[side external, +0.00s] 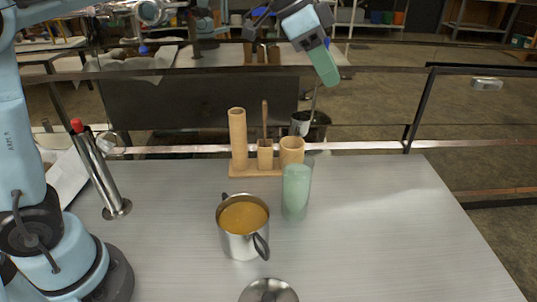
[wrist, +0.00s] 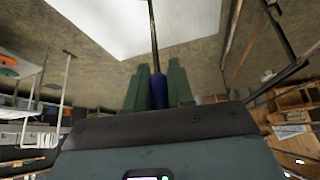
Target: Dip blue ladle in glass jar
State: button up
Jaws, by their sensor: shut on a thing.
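My gripper (side external: 327,68) is high at the top of the side external view, shut on the blue ladle. In the wrist view the ladle's blue handle (wrist: 159,90) sits between my two green fingers (wrist: 160,75), with its thin dark rod running away from them. In the side external view the ladle's metal cup (side external: 300,123) hangs down, above and behind the glass jar as seen here. The glass jar (side external: 296,190) stands upright on the table, pale green and see-through. The ladle is apart from the jar.
A metal pot (side external: 243,243) of orange-brown liquid stands left of the jar. A wooden rack (side external: 237,140) with bamboo cups is behind the jar. A round metal lid (side external: 268,292) lies at the front. A red-tipped metal cylinder (side external: 100,175) stands left. The table's right side is clear.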

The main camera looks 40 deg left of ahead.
jog(key=s+d+r, duration=0.2)
jog(key=s, duration=0.2)
notch_tip(320, 180, down, 14)
jog(key=shift+s+r+t+h, duration=0.15)
jog(key=shift+r+t+h, duration=0.05)
jog(key=shift+t+h, duration=0.1)
dwell(1.4)
jog(key=shift+r, duration=0.1)
dwell(1.6)
notch_tip(320, 180, up, 11)
jog(key=shift+r, duration=0.2)
dwell(1.4)
jog(key=shift+a, duration=0.1)
dwell(0.9)
